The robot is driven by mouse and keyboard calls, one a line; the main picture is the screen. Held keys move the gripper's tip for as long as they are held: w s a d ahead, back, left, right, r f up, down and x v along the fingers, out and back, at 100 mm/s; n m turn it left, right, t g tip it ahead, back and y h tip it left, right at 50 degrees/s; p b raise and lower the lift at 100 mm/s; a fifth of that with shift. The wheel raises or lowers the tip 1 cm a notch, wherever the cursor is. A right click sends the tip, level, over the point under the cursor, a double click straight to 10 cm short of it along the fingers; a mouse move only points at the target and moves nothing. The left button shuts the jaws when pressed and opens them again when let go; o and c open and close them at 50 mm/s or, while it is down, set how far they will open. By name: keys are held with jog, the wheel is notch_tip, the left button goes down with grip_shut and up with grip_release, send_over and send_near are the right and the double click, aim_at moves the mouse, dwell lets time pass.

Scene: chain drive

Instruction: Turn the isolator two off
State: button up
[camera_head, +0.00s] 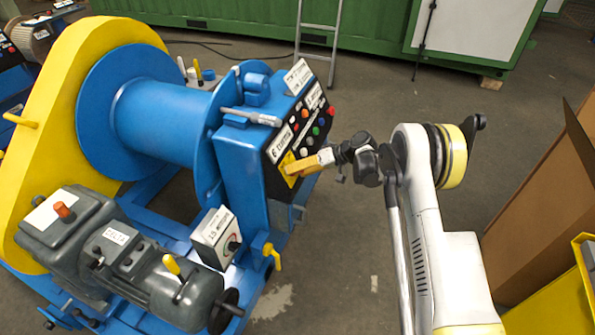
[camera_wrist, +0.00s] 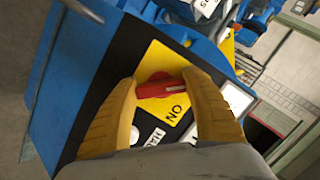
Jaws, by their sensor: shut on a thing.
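A red isolator handle (camera_wrist: 162,89) sits on a yellow plate (camera_wrist: 156,57) on the dark control panel. In the head view my gripper (camera_head: 291,170) reaches the lower part of the panel (camera_head: 274,154) from the right and hides the handle. I cannot read a number for this isolator.
Coloured buttons (camera_head: 317,131) and white labels cover the upper panel of the blue winch (camera_head: 160,120). A grey switch box (camera_head: 216,238) and a yellow lever (camera_head: 271,254) stand below. A cardboard box (camera_head: 540,215) is at the right. Open floor lies behind my arm.

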jog(key=shift+n, duration=0.3)
dwell(0.4)
jog(key=o, duration=1.2)
jog(key=shift+d+r, duration=0.1)
jog(key=v, duration=1.1)
jog(key=shift+d+r, duration=0.25)
jog(key=shift+d, duration=0.05)
jog(key=shift+r, duration=0.1)
